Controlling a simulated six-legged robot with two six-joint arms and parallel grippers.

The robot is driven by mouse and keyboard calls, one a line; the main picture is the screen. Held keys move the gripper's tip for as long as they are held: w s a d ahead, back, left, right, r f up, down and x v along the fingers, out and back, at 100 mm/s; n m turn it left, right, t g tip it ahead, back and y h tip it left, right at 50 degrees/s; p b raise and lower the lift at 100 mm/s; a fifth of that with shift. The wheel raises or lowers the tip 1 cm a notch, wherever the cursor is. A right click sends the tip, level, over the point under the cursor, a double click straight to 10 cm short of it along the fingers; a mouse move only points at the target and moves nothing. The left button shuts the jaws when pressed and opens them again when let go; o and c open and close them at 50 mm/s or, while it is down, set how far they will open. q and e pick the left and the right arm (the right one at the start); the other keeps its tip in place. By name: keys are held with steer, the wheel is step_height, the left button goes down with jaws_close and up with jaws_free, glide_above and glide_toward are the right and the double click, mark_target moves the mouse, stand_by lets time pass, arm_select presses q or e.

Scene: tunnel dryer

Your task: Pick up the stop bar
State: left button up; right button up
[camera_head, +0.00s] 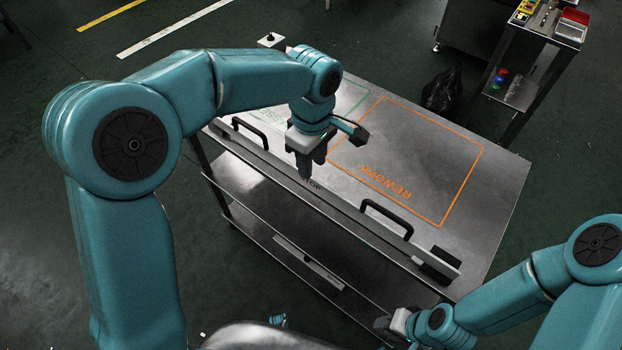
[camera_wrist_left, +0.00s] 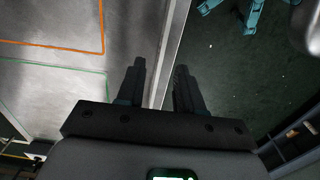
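The stop bar appears to be the long grey bar (camera_head: 344,212) with two black loop handles, lying along the near edge of the metal table (camera_head: 480,215). My left gripper (camera_head: 308,180) points down at about the middle of the bar, between the handles. In the left wrist view the left gripper (camera_wrist_left: 157,82) has its fingers apart, with the light strip of the bar (camera_wrist_left: 177,35) running between them. Contact with the bar cannot be made out. My right gripper (camera_head: 390,324) is low beside the table's near right corner; its fingers are too small and dark to read.
The tabletop has an orange REWORK outline (camera_head: 445,222) and a green outline partly behind my left arm. Shelves (camera_head: 265,215) lie below. A black bag (camera_head: 442,90) and a small cart (camera_head: 553,28) stand beyond the table. Most of the tabletop is clear.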

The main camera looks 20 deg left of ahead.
arm_select(q)
step_height(320, 180, down, 6)
steer(key=shift+s+a+f+b, duration=0.1)
steer(key=shift+f+b, duration=0.05)
steer(key=shift+b, duration=0.15)
jaws_close()
